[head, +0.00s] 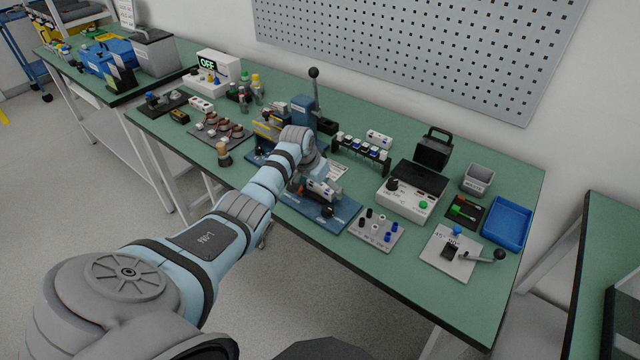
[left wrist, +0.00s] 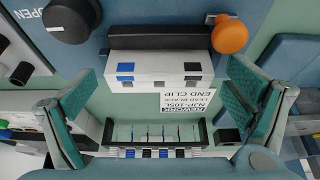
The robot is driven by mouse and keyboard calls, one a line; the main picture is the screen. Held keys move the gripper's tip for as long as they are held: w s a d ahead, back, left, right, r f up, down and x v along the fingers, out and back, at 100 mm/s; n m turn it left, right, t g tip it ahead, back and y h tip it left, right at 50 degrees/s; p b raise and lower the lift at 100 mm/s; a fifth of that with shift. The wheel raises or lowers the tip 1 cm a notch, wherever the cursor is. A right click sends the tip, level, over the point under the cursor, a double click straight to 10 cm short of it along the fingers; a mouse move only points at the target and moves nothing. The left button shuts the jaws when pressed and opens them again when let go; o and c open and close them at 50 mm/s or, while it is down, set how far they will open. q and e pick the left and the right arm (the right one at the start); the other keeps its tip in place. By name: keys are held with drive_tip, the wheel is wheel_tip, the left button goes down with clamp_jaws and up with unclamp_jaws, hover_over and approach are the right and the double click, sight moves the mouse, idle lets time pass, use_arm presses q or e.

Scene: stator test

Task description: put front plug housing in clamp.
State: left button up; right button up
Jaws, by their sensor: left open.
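The blue clamp base (head: 318,211) stands at the front middle of the bench. In the left wrist view its blue plate (left wrist: 170,18) carries a dark bar (left wrist: 158,38) and an orange knob (left wrist: 230,33). A white plug housing (left wrist: 158,68) with blue and black squares sits against that bar; it also shows in the head view (head: 322,187). My left gripper (left wrist: 160,95) is open, its teal pads on either side, apart from the housing; it hangs over the clamp in the head view (head: 313,183). My right gripper is not in view.
A black rack (head: 360,151) with several white housings stands behind the clamp. A white label (left wrist: 185,105) lies between. A white tester box (head: 405,201), a grey tray of caps (head: 376,230) and a blue bin (head: 508,222) are to the right.

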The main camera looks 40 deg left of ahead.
use_arm(q)
drive_tip(key=v, duration=1.2)
idle(0.3)
